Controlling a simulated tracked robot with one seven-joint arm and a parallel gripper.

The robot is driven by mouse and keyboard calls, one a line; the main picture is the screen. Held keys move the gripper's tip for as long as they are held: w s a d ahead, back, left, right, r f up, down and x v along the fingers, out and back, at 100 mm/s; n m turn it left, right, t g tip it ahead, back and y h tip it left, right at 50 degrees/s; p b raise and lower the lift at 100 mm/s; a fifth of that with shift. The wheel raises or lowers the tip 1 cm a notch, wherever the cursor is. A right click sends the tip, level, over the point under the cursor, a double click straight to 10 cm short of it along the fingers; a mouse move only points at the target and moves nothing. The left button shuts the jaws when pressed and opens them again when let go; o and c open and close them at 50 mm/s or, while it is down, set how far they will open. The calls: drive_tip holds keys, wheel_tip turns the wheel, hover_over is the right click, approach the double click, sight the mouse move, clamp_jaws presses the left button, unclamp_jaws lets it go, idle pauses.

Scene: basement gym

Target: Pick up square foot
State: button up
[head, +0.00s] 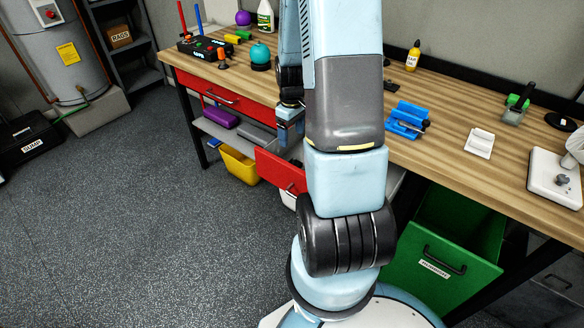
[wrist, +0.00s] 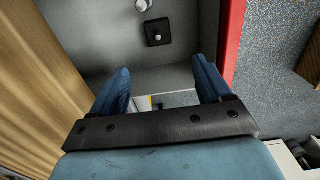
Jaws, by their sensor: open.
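My gripper (wrist: 160,66) is open and empty. Its two blue fingers point into the drawer, with the square piece beyond the fingertips and roughly between them. In the head view my gripper (head: 290,128) is above the pulled-out red drawer (head: 280,170), largely hidden behind my arm. The drawer's inside and the square piece are hidden there.
A pale round item (wrist: 143,5) lies just past the square piece. A partly hidden white and yellow item (wrist: 165,99) shows between my fingers. The wooden bench top (head: 455,135) overhangs beside the drawer. A yellow bin (head: 238,166) stands left, and a green drawer (head: 440,260) is open right.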

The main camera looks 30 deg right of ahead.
sight(293, 161)
wheel_tip(293, 161, down, 7)
drive_tip(key=shift+s+d+f, duration=0.1)
drive_tip(key=shift+s+f, duration=0.05)
drive_tip(key=shift+f, duration=0.7)
drive_tip(key=shift+s+f, duration=0.1)
drive_tip(key=shift+f, duration=1.75)
drive_tip(key=shift+c, duration=0.4)
drive_tip(key=c, duration=1.1)
